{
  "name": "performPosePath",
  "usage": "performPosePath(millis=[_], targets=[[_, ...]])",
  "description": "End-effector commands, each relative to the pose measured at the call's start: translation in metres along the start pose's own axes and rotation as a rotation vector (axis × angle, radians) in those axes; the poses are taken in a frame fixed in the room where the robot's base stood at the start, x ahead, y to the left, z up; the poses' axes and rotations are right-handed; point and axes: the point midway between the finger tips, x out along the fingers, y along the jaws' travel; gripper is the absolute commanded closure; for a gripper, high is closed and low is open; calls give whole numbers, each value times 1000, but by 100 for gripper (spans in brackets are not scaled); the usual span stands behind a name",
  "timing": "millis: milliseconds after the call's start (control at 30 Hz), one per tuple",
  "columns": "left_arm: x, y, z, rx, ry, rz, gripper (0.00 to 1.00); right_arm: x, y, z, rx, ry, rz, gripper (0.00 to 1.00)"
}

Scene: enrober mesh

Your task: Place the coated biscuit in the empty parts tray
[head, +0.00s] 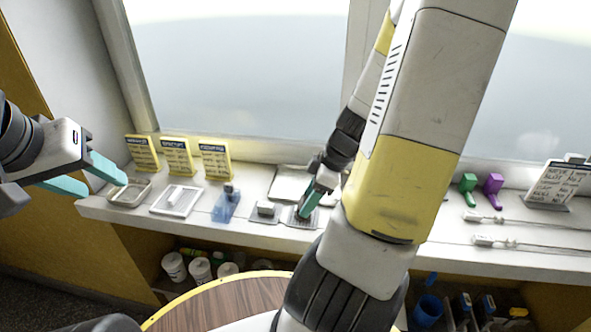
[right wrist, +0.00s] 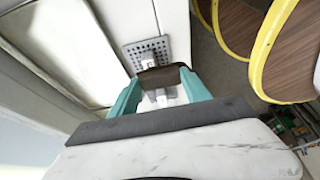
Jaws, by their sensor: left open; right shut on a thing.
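My right gripper (head: 307,205) is low over the counter, above a small perforated metal plate (head: 291,219). In the right wrist view its teal fingers are shut on a dark brown biscuit (right wrist: 164,78), with the perforated plate (right wrist: 148,52) just beyond. I cannot tell if the biscuit touches the plate. In the head view the biscuit is hidden. My left gripper (head: 105,186) is open and empty at the far left, in front of the counter's left end. A shallow metal tray (head: 115,203) there looks empty; I cannot tell if it is the parts tray.
A white tray (head: 160,211) with a pale bar, a blue holder (head: 222,214) and a grey block (head: 266,208) stand between. Yellow signs (head: 177,156) stand behind. A larger pale tray (head: 285,178) lies near the window. A round wooden top (head: 225,305) is in front.

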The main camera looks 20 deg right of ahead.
Motion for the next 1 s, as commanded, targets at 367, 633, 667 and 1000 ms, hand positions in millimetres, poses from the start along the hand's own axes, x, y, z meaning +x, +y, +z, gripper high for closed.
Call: performPosePath(millis=[367,633,667,1000], targets=[[0,0,0,0,0,0,51,9,95,4,-8,1,-2,67],[0,0,0,0,0,0,51,12,141,7,-4,0,-2,67],[0,0,0,0,0,0,51,12,142,7,-4,0,-3,67],[0,0,0,0,0,0,51,39,152,18,-3,0,-7,67]])
